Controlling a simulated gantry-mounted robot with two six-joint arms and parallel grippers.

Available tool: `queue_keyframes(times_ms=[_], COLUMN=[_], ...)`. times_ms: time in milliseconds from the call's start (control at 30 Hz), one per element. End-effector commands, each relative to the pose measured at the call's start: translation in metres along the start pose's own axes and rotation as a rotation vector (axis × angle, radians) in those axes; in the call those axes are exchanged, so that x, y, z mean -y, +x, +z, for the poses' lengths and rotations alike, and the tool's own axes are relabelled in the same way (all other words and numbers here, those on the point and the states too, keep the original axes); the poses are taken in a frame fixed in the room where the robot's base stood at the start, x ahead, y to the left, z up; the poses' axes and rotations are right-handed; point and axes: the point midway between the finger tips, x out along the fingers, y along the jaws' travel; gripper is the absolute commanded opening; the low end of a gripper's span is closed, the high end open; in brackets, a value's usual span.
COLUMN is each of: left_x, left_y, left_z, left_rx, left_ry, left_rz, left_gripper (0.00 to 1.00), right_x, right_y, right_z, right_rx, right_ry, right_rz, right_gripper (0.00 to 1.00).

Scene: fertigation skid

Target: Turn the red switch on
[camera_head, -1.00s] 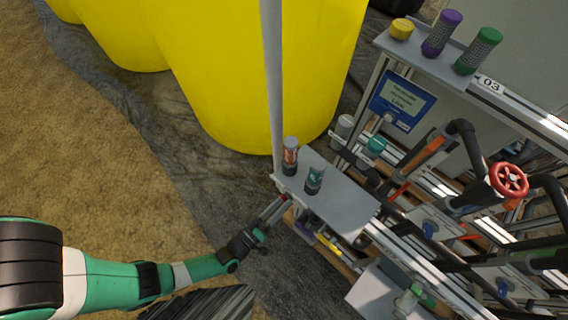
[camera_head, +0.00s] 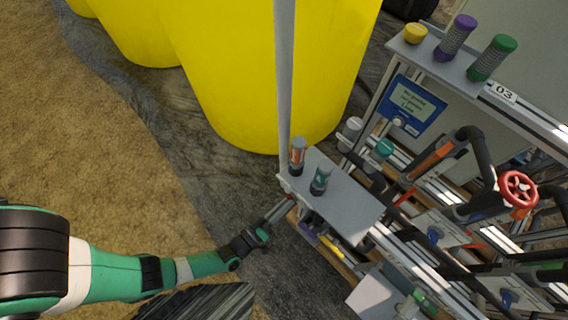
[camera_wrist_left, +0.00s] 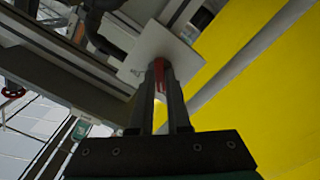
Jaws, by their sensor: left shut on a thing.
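The red switch (camera_wrist_left: 159,78) shows between the two dark fingers of my left gripper (camera_wrist_left: 167,90) in the left wrist view. It sits at a pale grey plate (camera_wrist_left: 150,45) of the skid. In the head view the left gripper (camera_head: 279,208) reaches from the lower left to the near end of the skid's grey shelf (camera_head: 338,203), just below its edge. The gripper is shut on the red switch. The fingers hide part of the switch, and its on or off position cannot be told. My right gripper is in neither view.
Two small bottles, one orange (camera_head: 297,156) and one teal (camera_head: 321,179), stand on the shelf close above the gripper. A grey post (camera_head: 284,80) rises at the shelf's corner before yellow tanks (camera_head: 230,70). Pipes and a red handwheel (camera_head: 517,188) lie right. The ground left is open.

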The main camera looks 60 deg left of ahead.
Motion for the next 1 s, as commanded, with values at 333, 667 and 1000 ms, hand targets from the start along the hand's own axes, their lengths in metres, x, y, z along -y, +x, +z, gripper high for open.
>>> queue_keyframes(times_ms=[333,667,1000], left_x=[0.000,0.000,0.001], left_y=[0.000,0.000,0.000], left_z=[-0.001,-0.001,-0.001], left_rx=[0.000,0.001,0.001], left_ry=[0.248,0.563,0.885], left_rz=[-0.001,-0.001,-0.001], left_gripper=[0.00,0.00,0.00], right_x=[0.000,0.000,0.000], right_y=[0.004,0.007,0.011], right_z=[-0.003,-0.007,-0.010], right_rx=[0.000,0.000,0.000], right_ry=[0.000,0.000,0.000], right_rz=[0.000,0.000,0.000], right_gripper=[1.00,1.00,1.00])
